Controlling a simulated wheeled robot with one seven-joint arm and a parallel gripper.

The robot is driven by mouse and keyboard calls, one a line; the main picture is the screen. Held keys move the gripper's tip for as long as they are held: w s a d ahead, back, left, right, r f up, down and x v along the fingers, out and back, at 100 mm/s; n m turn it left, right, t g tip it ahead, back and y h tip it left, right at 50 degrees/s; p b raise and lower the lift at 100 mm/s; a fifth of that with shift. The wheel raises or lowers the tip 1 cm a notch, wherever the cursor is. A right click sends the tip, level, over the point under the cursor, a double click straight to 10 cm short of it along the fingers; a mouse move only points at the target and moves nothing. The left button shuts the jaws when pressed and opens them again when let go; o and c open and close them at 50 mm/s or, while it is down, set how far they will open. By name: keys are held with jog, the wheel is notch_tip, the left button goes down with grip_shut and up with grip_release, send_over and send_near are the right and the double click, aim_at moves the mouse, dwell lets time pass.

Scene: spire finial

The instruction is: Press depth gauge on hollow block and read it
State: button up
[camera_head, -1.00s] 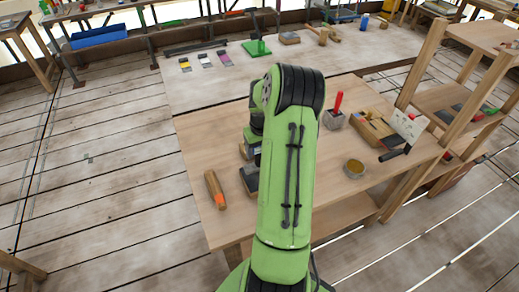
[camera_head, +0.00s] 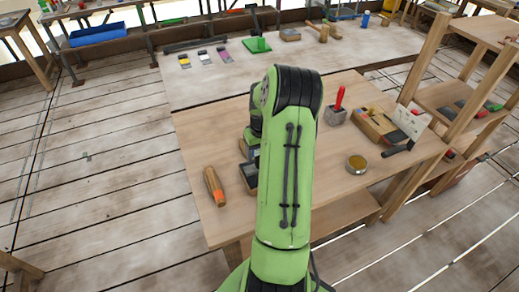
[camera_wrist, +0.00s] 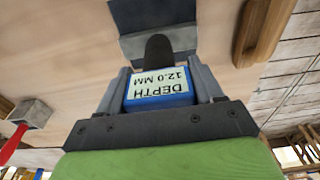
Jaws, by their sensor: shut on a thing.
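In the wrist view, my gripper (camera_wrist: 160,78) is shut on the blue depth gauge (camera_wrist: 159,100), with a finger on each side of it. The gauge's pale label shows upside down and reads "DEPTH 12.0 MM". Its dark rounded tip (camera_wrist: 159,48) reaches over a dark grey block (camera_wrist: 183,40) on the wooden table; whether it touches or sits in a hollow I cannot tell. In the head view, a dark block (camera_head: 249,174) shows partly behind my green arm, which hides the gripper and gauge.
A wooden handle with an orange end (camera_head: 214,187) lies left of the block. To the right are a round tin (camera_head: 356,162), a grey holder (camera_head: 335,118) with a red-handled tool, and a wooden box (camera_head: 376,124). The table (camera_head: 325,190) is clear in front.

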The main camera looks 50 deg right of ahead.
jog(key=shift+f+b, duration=0.35)
jog(key=shift+f, duration=0.35)
jog(key=o, duration=1.2)
jog(key=shift+o, duration=0.2)
notch_tip(320, 180, up, 16)
jog(key=s+a+p, duration=0.1)
jog(key=shift+s+p, duration=0.35)
jog(key=shift+f, duration=0.15)
